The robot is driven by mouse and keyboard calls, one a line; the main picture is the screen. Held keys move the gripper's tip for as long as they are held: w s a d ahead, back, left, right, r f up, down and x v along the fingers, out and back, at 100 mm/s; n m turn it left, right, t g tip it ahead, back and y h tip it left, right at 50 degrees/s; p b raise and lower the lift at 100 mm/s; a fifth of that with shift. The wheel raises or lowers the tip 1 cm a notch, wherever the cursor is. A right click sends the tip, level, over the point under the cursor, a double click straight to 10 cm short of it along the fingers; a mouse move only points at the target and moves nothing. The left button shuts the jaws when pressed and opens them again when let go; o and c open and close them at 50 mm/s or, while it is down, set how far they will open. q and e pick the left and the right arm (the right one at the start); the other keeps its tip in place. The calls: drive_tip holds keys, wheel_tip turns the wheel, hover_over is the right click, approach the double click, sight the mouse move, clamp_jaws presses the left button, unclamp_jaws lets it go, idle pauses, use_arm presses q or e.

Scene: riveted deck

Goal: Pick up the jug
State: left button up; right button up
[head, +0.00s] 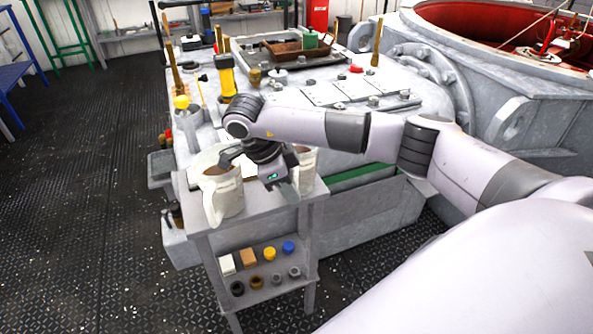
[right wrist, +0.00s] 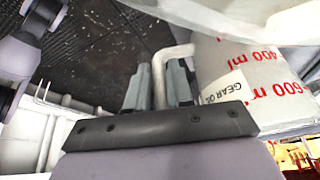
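Two pale jugs stand on a small grey stand in the head view. The near-left jug (head: 229,192) has its handle facing me. The right jug (head: 308,168) is partly hidden behind my right gripper (head: 288,191), which reaches down between the two. In the right wrist view, a jug (right wrist: 226,62) with red millilitre marks and a "GEAR OIL" label fills the right side. Its pale handle runs between the fingers of my right gripper (right wrist: 160,88), which look closed on it with hardly any gap. From its position, this seems to be the right jug. My left gripper is not in view.
The grey stand (head: 262,209) has a lower shelf (head: 268,283) with several small blocks and rings. A cluttered metal workbench (head: 325,73) stands just behind. The dark floor (head: 90,200) to the left is clear.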

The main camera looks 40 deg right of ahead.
drive_tip(key=shift+r, duration=0.25)
clamp_jaws()
use_arm(q)
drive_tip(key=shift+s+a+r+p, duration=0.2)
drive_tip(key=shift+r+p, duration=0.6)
drive_tip(key=shift+p, duration=0.55)
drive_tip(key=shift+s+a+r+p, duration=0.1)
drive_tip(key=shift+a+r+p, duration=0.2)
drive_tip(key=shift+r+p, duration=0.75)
use_arm(e)
wheel_tip(320, 180, up, 19)
drive_tip(key=shift+r, duration=0.2)
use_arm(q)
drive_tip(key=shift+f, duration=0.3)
use_arm(e)
drive_tip(key=shift+r, duration=0.1)
drive_tip(key=shift+o, duration=1.2)
unclamp_jaws()
clamp_jaws()
